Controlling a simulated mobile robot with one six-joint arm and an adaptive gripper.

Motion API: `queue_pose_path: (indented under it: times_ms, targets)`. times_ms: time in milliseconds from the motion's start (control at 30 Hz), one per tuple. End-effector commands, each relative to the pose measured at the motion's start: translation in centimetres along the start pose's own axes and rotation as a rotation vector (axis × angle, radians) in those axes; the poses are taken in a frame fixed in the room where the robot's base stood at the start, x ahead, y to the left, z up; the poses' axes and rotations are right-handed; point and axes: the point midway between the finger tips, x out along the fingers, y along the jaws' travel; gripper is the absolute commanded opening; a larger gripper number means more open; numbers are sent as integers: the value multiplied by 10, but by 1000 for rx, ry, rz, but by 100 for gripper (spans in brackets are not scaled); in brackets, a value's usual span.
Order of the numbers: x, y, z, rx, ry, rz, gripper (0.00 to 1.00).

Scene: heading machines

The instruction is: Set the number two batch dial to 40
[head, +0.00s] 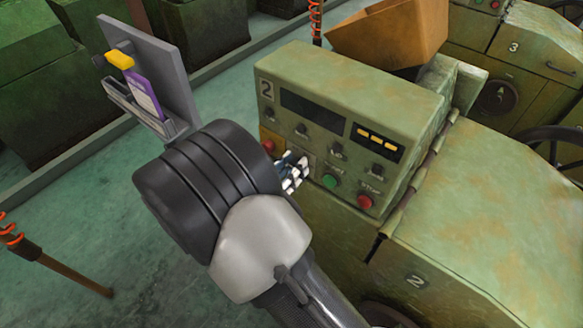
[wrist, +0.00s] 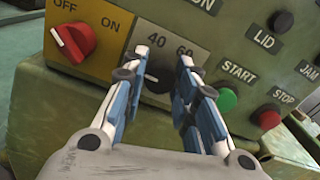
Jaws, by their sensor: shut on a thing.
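The batch dial (wrist: 158,80) is a dark knob on the panel of machine two, with the marks 40 and 60 printed above it in the wrist view. My gripper (wrist: 165,77) is at the dial, with one finger on each side of it, shut on it. The fingers cover the dial's sides, and I cannot tell which mark it points to. In the head view my gripper (head: 297,172) reaches the lower left of the green control box (head: 352,92) marked 2, and the dial is hidden behind it.
A red OFF/ON switch (wrist: 73,43) sits left of the dial. The green START button (wrist: 227,100) and red STOP button (wrist: 268,117) are to the right, with the LID knob (wrist: 281,21) above. A holder with a purple card (head: 143,92) stands at the upper left.

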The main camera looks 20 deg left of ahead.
Motion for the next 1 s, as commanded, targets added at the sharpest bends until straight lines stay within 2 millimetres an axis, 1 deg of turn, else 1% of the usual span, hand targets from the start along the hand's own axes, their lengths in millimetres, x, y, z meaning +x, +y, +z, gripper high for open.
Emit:
queue_pose_path:
  times_ms: [167,700,1000]
  targets:
    - [0,0,-2,101,1,0,3]
    - [0,0,-4,597,1,0,3]
    - [0,0,-4,829,1,0,3]
